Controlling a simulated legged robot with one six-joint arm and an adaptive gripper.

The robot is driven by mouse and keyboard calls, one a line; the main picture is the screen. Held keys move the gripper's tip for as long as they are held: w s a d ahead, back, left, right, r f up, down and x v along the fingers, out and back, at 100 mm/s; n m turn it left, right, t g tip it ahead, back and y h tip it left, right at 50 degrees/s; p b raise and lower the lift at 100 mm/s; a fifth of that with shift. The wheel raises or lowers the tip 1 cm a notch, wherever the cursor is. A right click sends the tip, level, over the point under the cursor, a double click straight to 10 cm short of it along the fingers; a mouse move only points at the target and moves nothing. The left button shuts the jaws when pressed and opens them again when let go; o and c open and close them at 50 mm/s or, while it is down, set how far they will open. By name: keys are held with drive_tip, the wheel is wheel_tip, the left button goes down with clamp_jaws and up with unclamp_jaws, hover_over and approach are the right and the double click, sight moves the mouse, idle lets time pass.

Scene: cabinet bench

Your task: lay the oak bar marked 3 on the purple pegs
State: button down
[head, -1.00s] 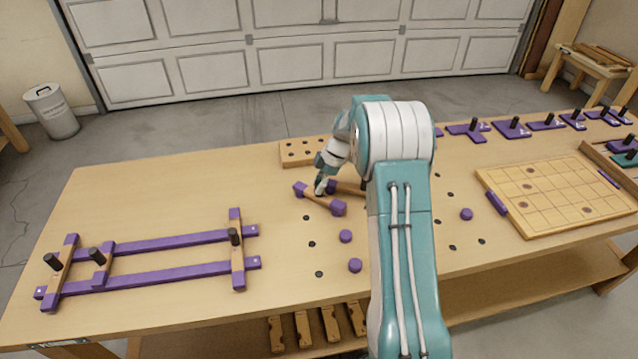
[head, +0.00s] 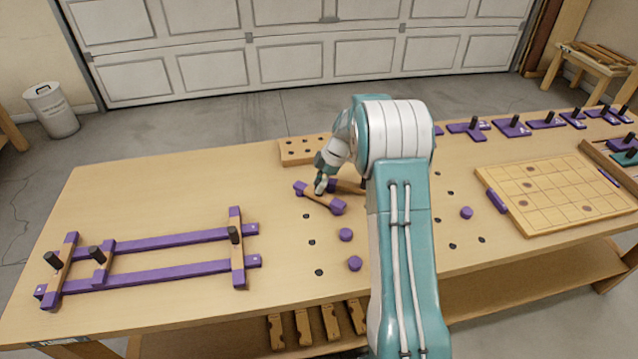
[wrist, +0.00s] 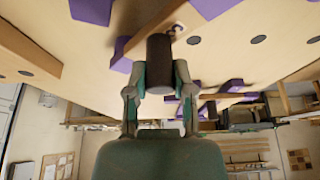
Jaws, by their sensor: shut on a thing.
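My gripper (head: 321,187) is shut on a dark cylindrical knob (wrist: 160,62), seen upright between the fingers in the wrist view. The knob appears to belong to a short oak bar with purple ends (head: 320,199) under the gripper in the head view; the wrist view shows wood of it (wrist: 150,25). Whether the bar touches the bench is hard to tell. Round purple pegs stand on the bench: one (head: 345,235), one nearer (head: 355,263), and one right of my arm (head: 467,213). My arm hides the bench between.
A purple-and-oak frame with black knobs (head: 180,237) lies at left. A holed wooden block (head: 303,150) and another bar (head: 350,187) sit near the gripper. A gridded board (head: 560,195) and purple pieces with knobs (head: 512,127) are at right.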

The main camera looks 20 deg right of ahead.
drive_tip(key=shift+c, duration=2)
unclamp_jaws()
drive_tip(key=o, duration=0.4)
drive_tip(key=shift+r, duration=4)
